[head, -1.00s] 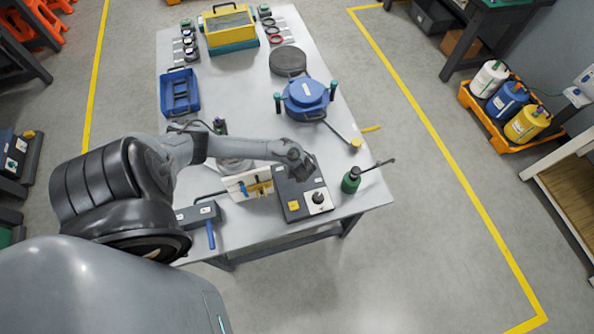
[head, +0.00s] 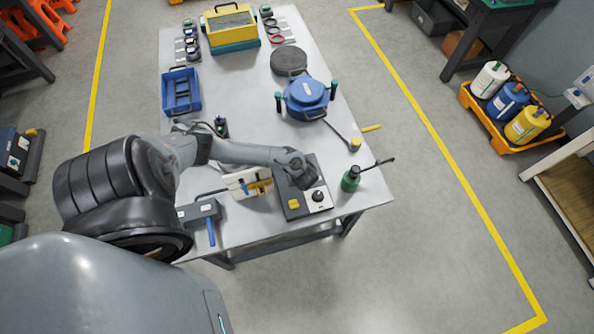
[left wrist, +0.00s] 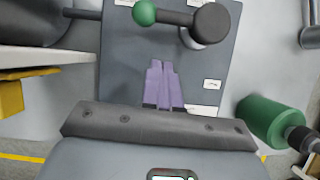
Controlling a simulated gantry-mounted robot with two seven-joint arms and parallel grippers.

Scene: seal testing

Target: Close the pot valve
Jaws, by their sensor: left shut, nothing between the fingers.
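In the left wrist view, a valve lever (left wrist: 178,17) with a green ball end lies across the top of a dark grey panel (left wrist: 125,60). Its dark round hub is at the right end. My left gripper (left wrist: 163,66) is shut and empty, its purple fingers over the panel, short of the lever in the picture. I cannot tell how high the fingers are. In the head view, my left gripper's wrist (head: 298,170) covers the panel's upper part and hides the lever. The panel's yellow button (head: 294,204) and black knob (head: 318,196) show. My right gripper is not in view.
A blue lidded pot (head: 306,97) with green-topped handles stands farther back. The table's front edge is close to the panel.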

